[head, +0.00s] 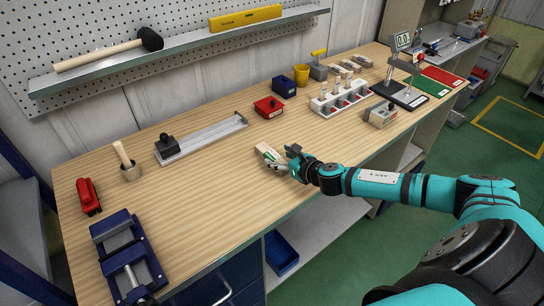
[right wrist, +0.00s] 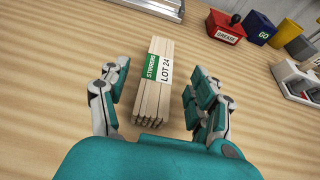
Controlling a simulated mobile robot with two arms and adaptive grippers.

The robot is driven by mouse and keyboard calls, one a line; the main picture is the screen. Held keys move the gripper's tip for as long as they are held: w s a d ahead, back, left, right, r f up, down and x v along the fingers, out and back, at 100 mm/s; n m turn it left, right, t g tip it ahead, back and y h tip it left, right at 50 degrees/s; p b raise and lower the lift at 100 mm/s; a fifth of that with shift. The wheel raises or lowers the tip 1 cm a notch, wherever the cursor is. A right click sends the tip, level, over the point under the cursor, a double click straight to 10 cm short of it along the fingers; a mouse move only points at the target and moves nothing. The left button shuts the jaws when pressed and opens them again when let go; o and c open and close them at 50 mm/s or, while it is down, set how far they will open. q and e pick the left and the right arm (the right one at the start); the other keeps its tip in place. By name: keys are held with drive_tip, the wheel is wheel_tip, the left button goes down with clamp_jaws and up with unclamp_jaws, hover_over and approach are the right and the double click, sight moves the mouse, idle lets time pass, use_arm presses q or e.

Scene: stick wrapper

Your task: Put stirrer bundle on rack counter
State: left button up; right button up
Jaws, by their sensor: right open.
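The stirrer bundle (head: 268,152) is a pale block of wooden sticks lying flat on the wooden workbench. In the right wrist view the bundle (right wrist: 153,97) has a green and white band reading "STIRRERS LOT 24". My right gripper (head: 279,161) is low over the bench at the bundle. In the right wrist view its open fingers (right wrist: 157,88) stand on either side of the bundle, with gaps between. A white rack (head: 340,103) with several slots stands farther back on the bench. I cannot tell which surface is the rack counter. My left gripper is not in view.
A red grease box (head: 268,107) and a blue box (head: 284,86) stand behind the bundle. A metal slide fixture (head: 203,135) lies to the left. A scale-like stand with a display (head: 402,40) is at the back right. The bench's front middle is clear.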

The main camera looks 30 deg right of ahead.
sight(270, 153)
drive_tip(key=shift+w+a, duration=0.1)
drive_tip(key=shift+w, duration=0.35)
drive_tip(key=p+x, duration=0.1)
drive_tip(key=x, duration=0.3)
drive_tip(key=shift+f, duration=0.2)
drive_tip(key=shift+s, duration=0.1)
drive_tip(key=shift+c, duration=1.3)
clamp_jaws()
drive_tip(key=shift+r, duration=0.15)
